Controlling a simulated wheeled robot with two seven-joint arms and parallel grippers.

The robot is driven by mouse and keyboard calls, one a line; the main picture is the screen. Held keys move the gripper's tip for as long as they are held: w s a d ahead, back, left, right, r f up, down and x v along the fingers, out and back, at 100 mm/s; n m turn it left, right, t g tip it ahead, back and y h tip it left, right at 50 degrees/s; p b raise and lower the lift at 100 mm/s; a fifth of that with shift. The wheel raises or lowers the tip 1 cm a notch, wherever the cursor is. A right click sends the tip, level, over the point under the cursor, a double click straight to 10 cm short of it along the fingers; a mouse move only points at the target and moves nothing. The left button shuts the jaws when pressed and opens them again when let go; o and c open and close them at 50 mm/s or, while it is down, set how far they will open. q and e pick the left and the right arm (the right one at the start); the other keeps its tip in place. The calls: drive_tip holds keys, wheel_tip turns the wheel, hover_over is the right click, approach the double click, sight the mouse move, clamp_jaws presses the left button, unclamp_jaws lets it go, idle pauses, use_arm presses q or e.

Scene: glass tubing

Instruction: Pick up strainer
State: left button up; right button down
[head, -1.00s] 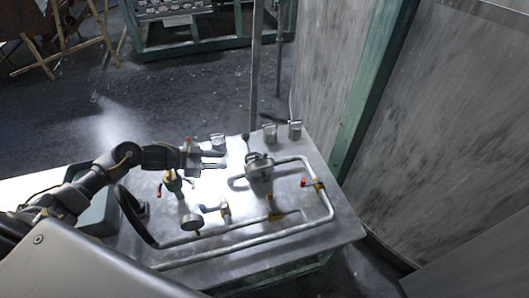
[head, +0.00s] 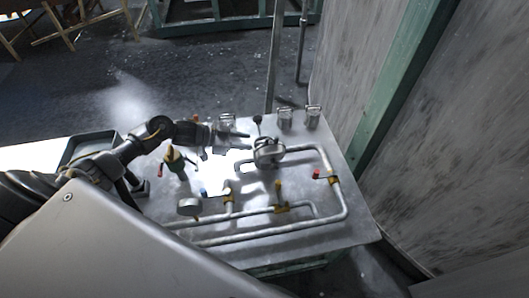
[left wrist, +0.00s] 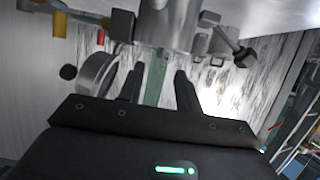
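A squat metal cylinder (head: 268,153) stands on the metal bench beside the bent pipes. No piece can be surely told as the strainer; this cylinder is the one my left gripper faces. My left gripper (head: 247,143) is open and empty, its fingers pointing right, just left of the cylinder. In the left wrist view a large metal cylinder (left wrist: 168,25) fills the top middle, beyond the two spread fingers (left wrist: 158,85). I cannot tell whether they touch it. A round metal disc (left wrist: 98,72) shows left of the fingers. My right gripper is not in view.
Small metal cups (head: 285,117) stand along the bench's far edge. Pipes with coloured valve handles (head: 317,175) and a round gauge (head: 189,206) cover the near part of the bench (head: 355,215). A dark tray (head: 88,146) lies at left. A wall is on the right.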

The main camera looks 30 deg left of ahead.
use_arm(q)
drive_tip(key=shift+p+x, duration=0.35)
drive_tip(key=shift+x, duration=2.3)
drive_tip(key=shift+c, duration=0.2)
clamp_jaws()
